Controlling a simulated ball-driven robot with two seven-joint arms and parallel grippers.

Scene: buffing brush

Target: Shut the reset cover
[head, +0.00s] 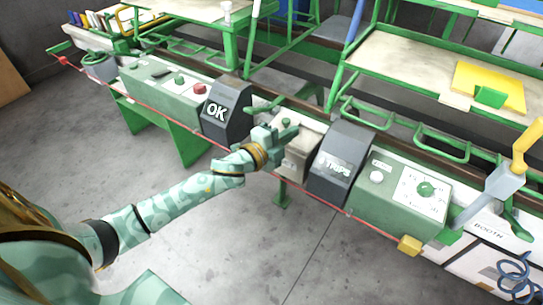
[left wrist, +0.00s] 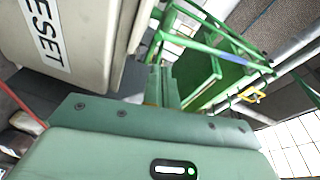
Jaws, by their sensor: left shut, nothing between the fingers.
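The beige reset box (head: 297,167) stands in the row of control boxes, between the dark OK panel (head: 226,112) and the dark TRIPS panel (head: 338,165). My left gripper (head: 287,132) is at the top of this box, over its left part, and hides some of it. Its fingers are together and hold nothing. In the left wrist view the beige box, with its label partly cut to "ESET" (left wrist: 46,32), fills the upper left, beside my fingers (left wrist: 163,86). I cannot tell how far the cover stands open, or whether my fingers touch it. My right gripper is not in view.
A box with a red button (head: 199,89) lies left along the bench; a green dial box (head: 405,195) lies right of TRIPS. Green rails (head: 445,143) and wooden-topped tables stand behind. A grey lever with yellow handle (head: 527,145) stands at right. Open floor lies in front.

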